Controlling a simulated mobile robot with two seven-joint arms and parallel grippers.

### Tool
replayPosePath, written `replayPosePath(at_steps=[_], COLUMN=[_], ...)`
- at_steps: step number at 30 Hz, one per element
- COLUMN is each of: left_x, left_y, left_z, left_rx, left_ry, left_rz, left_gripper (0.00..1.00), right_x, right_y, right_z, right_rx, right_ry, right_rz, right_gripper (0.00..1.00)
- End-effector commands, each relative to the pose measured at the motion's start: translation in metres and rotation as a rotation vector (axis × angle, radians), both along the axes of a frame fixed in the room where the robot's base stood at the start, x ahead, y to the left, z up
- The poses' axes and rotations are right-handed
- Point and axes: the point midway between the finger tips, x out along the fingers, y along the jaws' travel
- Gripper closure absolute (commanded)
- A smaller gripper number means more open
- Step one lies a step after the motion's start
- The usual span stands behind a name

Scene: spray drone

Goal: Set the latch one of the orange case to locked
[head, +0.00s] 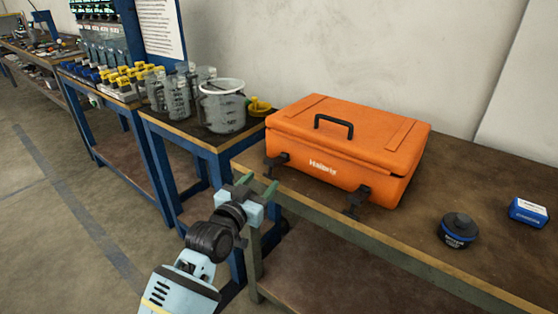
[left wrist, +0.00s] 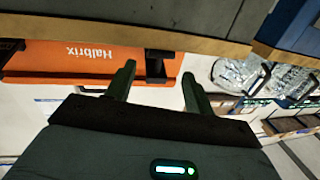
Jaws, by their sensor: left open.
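The orange case (head: 345,145) sits closed on the workbench, its front with white lettering facing me. Two dark latches stick out low on its front: the left latch (head: 277,161) and the right latch (head: 355,202). Which one is latch one, and whether either is locked, I cannot tell. My left gripper (head: 259,184) is open and empty, just in front of the bench edge near the left latch. In the left wrist view, which is upside down, that latch (left wrist: 156,66) appears between the fingers, beyond the tips; I see no contact. My right gripper is out of view.
The workbench (head: 490,190) edge runs beside my gripper. A dark round container (head: 458,230) and a blue box (head: 527,212) stand on the right. A side table holds a clear bucket (head: 222,107), jugs (head: 172,95) and a yellow item (head: 259,106).

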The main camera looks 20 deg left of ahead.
Motion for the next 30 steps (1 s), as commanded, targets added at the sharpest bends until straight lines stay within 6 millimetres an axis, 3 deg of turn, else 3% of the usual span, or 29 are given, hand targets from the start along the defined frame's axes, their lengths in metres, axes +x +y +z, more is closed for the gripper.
replayPosePath(at_steps=[8, 21, 30], left_x=[0.008, 0.063, 0.077], left_y=[-0.001, -0.01, -0.012], left_z=[-0.001, -0.003, -0.001], left_rx=[-0.001, 0.0, 0.0], left_ry=[0.0, 0.002, 0.001], left_rz=[0.0, 0.0, 0.0], left_gripper=[0.47, 0.47, 0.47], right_x=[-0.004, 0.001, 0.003], right_y=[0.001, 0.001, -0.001], right_z=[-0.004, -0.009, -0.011], right_rx=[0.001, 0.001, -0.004], right_ry=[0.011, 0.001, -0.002], right_rz=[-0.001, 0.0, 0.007], right_gripper=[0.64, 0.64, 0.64])
